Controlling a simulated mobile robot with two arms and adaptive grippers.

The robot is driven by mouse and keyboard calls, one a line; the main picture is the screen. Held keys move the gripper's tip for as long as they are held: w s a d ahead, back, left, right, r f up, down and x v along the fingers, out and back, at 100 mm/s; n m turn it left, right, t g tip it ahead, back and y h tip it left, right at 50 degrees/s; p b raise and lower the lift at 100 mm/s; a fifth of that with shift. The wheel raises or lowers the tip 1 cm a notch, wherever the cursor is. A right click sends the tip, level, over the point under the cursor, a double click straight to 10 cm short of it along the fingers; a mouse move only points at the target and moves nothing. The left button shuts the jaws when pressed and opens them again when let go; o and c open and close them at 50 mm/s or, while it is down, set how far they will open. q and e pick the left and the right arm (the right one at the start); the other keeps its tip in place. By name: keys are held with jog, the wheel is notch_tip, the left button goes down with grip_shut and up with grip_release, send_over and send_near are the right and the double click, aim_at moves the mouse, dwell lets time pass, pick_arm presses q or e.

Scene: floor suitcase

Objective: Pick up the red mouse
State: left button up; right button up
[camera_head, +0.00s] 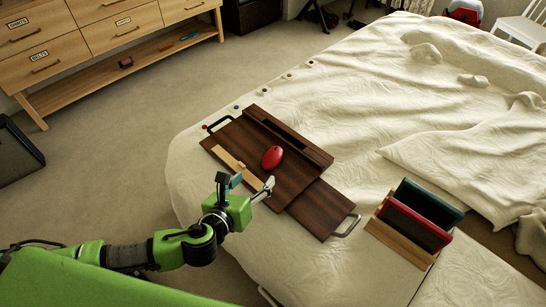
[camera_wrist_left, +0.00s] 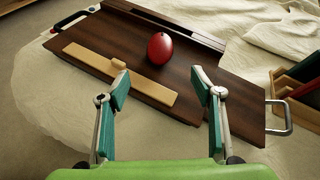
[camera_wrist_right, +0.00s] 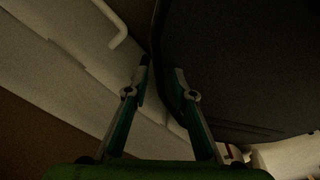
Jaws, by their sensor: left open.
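The red mouse (camera_head: 272,157) lies on a dark brown wooden tray (camera_head: 305,187) on the bed.
A light wooden strip (camera_wrist_left: 122,80) lies on the tray beside the mouse. Metal handles (camera_head: 347,226) stick out at the tray ends. A wooden rack with dark red and green panels (camera_head: 417,221) stands to the right. A drawer cabinet (camera_head: 90,40) is at the back left.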

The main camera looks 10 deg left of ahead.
aim_at(268, 162)
pick_arm(q)
jog(key=w+f+m, duration=0.1)
jog(key=w, duration=0.3)
jog(key=w+d+f+m, duration=0.1)
jog(key=w+f, duration=0.1)
jog(key=w, duration=0.2)
jog(key=w+d+f+m, duration=0.1)
jog(key=w+f, duration=0.1)
jog(key=w, duration=0.2)
jog(key=shift+w+d+b, duration=0.15)
jog(key=shift+w+b, duration=0.1)
jog(key=shift+b, duration=0.1)
jog(key=c, duration=1.2)
